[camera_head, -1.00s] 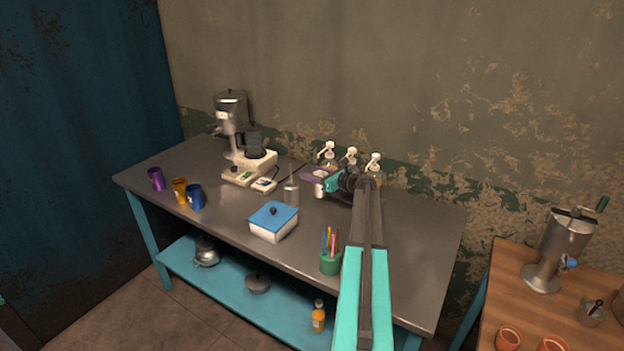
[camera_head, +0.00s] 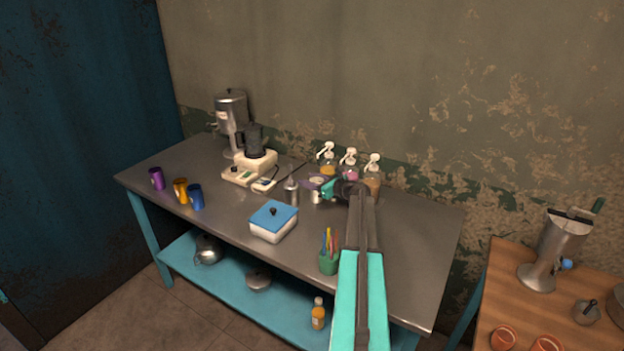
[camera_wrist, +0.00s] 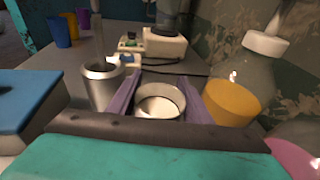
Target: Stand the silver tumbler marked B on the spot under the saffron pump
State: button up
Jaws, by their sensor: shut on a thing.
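My gripper (camera_head: 318,187) is shut on a silver tumbler (camera_head: 315,197). In the wrist view the purple fingers (camera_wrist: 160,103) lie on either side of the tumbler (camera_wrist: 158,101), which is upright with a pale inside. No letter on it is readable. A pump bottle with yellow-orange contents (camera_head: 327,163), apparently the saffron pump, stands behind the gripper at the left end of a row. In the wrist view this bottle (camera_wrist: 230,98) is just right of the right finger. The spot under its spout is hidden, and I cannot tell whether the tumbler touches the table.
A metal canister (camera_wrist: 101,87) with a thin rod stands close left of the gripper. A pink pump bottle (camera_head: 349,168) and a brownish one (camera_head: 372,180) continue the row. A blue-lidded box (camera_head: 272,222) and green pen cup (camera_head: 329,262) stand in front. Coloured cups (camera_head: 180,190) are far left.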

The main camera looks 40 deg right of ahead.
jog(key=shift+f, duration=0.15)
jog(key=o, duration=1)
jog(key=shift+r, duration=0.25)
jog(key=shift+s+f, duration=0.1)
jog(key=shift+s, duration=0.25)
jog(key=s+b, duration=0.1)
jog(key=s, duration=0.2)
jog(key=s+r+b, duration=0.1)
jog(key=s+b, duration=0.1)
jog(key=s, duration=0.2)
jog(key=s+r+b, duration=0.1)
jog(key=s, duration=0.3)
jog(key=shift+d+r+b, duration=0.2)
jog(key=shift+d+b, duration=0.1)
jog(key=shift+s, duration=0.1)
